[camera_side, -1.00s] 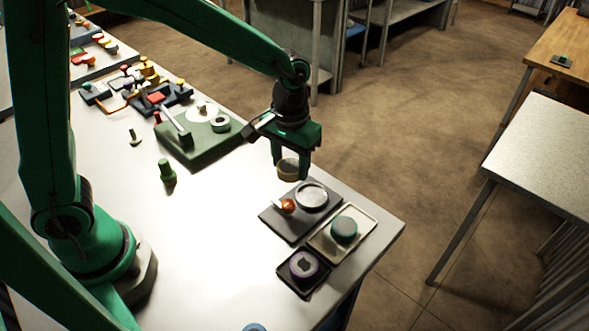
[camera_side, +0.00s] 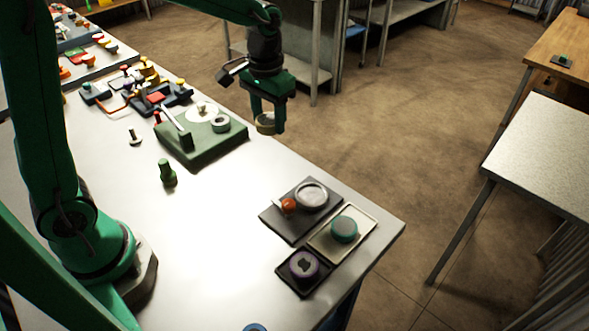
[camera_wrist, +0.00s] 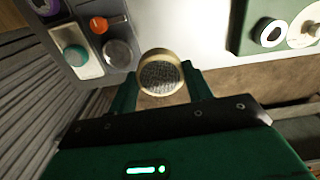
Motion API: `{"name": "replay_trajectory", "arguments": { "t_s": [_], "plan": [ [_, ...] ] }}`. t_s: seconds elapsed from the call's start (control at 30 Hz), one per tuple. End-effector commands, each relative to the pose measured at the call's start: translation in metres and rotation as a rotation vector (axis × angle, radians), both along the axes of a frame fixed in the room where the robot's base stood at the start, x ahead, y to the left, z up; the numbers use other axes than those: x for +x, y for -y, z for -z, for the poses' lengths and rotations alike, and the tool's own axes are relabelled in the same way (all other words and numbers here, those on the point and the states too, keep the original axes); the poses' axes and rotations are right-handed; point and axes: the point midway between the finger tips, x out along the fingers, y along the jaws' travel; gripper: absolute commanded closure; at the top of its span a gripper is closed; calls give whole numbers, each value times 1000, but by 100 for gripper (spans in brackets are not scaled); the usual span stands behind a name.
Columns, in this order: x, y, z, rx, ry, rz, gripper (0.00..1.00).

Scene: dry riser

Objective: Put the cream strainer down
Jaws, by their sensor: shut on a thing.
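The cream strainer (camera_side: 265,123) is a short round ring held between the fingers of my gripper (camera_side: 268,118). In the wrist view the strainer (camera_wrist: 161,73) shows its cream rim and a grey mesh inside, with a green finger on each side. My gripper (camera_wrist: 163,82) is shut on it. In the side view the strainer hangs in the air near the table's far edge, to the right of the green fixture. It touches nothing but the fingers.
A green fixture (camera_side: 190,153) with a white disc and a ring stands left of my gripper. A dark tray (camera_side: 282,222), a light tray (camera_side: 325,245) and a small black tray (camera_side: 290,283) lie near the right corner. The white tabletop (camera_side: 225,215) between is clear.

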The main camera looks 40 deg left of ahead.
Motion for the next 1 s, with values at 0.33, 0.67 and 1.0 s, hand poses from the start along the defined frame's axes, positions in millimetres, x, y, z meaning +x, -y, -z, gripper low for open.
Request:
{"name": "replay_trajectory", "arguments": {
  "t_s": [0.33, 0.67, 1.0],
  "plan": [
    [2, -39, -24, 0, 0, 38, 74],
    [-3, -48, -20, 0, -1, 30, 74],
    [-42, -103, -1, 0, -1, -18, 74]
  ]
}}
